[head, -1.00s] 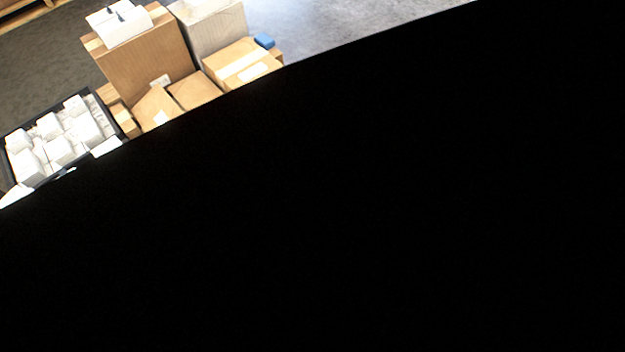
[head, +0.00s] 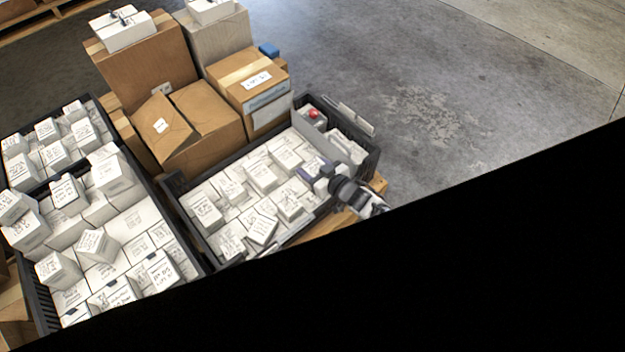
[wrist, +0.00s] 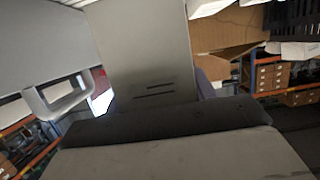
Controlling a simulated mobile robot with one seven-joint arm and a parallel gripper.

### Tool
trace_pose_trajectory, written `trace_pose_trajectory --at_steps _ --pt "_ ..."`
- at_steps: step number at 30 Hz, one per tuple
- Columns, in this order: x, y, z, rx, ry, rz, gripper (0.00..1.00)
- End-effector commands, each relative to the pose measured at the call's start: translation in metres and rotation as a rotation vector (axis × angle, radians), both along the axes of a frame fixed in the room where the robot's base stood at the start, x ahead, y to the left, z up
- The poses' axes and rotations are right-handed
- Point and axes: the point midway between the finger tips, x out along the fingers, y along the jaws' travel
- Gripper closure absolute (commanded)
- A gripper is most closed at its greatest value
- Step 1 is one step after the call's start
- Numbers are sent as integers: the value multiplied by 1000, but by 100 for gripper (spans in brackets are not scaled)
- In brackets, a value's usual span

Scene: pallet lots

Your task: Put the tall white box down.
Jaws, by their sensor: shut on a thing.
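A tall pale box (wrist: 140,50) fills the upper middle of the wrist view, upright in the picture, with two dark slots low on its face. It appears to be the tall white box. My gripper (head: 316,172) is shut on it, above the right part of the black crate (head: 172,190) of white boxes. In the head view a narrow pale face beside the gripper seems to be the same box (head: 312,138). Whether its bottom touches anything is hidden. The fingers are mostly hidden in the wrist view.
A second black crate (head: 190,250) of white boxes stands at left, some piled above its rim. Brown cartons (head: 140,62) stack behind. Open concrete floor (head: 430,110) lies right of the crates. Black covers the lower right of the head view.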

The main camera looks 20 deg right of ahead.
Motion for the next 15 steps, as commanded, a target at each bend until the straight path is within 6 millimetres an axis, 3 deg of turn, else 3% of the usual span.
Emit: trace_pose_trajectory --at_steps 8,15 --pt "1 0 -22 0 -2 -1 86" --pt "1 0 -55 1 -2 0 86"
